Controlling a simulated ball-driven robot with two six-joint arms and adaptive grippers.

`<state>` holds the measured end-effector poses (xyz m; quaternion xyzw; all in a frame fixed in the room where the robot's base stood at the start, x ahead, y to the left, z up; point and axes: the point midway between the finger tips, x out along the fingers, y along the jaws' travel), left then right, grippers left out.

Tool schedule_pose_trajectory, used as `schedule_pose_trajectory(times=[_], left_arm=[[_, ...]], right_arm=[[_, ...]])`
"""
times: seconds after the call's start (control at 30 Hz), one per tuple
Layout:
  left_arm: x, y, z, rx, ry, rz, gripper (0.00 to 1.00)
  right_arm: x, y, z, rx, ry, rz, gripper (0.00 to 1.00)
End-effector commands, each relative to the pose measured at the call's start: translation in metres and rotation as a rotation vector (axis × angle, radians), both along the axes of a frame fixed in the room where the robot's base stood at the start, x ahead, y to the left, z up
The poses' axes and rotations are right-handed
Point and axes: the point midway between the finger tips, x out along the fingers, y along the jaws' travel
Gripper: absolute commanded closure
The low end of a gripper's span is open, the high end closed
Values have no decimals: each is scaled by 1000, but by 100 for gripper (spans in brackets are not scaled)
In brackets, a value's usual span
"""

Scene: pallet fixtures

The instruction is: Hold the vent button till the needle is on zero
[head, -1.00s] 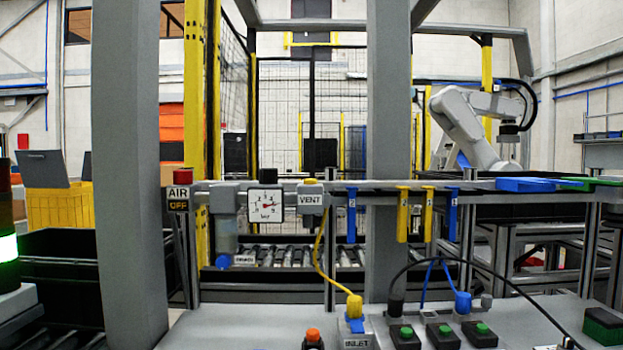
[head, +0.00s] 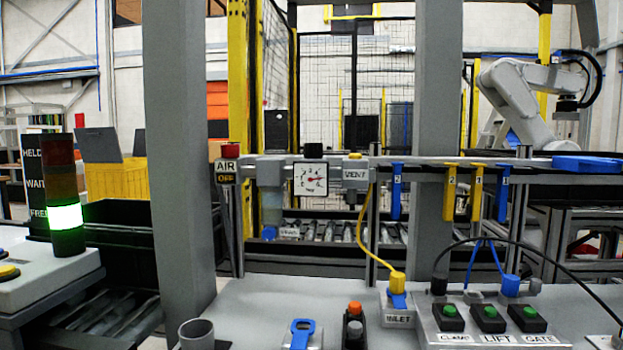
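The vent block (head: 355,174), labelled VENT, hangs on the grey rail, with a yellow button (head: 354,155) on top. Nothing touches the button. Left of it is the square white gauge (head: 311,179) with a black frame. Its red needle points to the right, away from the lower left of the dial; the small numbers are hard to read. A sign (head: 226,178) reading AIR OFF sits at the rail's left end under a red knob (head: 226,164). Neither of my grippers is in view.
A yellow hose (head: 370,235) runs from the vent block to the INLET block (head: 398,320). Blue and yellow tags (head: 396,190) hang on the rail. Green buttons (head: 489,313), an orange-topped unit (head: 354,325) and a grey cup (head: 196,333) stand on the bench. Grey posts (head: 180,150) rise in front.

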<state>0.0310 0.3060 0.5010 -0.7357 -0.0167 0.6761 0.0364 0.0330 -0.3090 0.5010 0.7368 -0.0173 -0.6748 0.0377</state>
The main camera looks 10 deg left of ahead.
Motion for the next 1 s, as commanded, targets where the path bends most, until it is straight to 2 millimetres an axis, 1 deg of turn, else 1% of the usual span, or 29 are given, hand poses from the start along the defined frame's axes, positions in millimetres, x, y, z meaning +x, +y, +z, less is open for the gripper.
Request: schedule_pose_trajectory(times=[0.2,0.23,0.6,0.7,1.0], left_arm=[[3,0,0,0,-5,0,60],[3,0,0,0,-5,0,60],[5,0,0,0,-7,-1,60],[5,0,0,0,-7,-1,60],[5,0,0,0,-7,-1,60]], right_arm=[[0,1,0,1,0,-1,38],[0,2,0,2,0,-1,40],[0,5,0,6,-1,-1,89],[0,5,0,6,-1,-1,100],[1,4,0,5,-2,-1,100]])
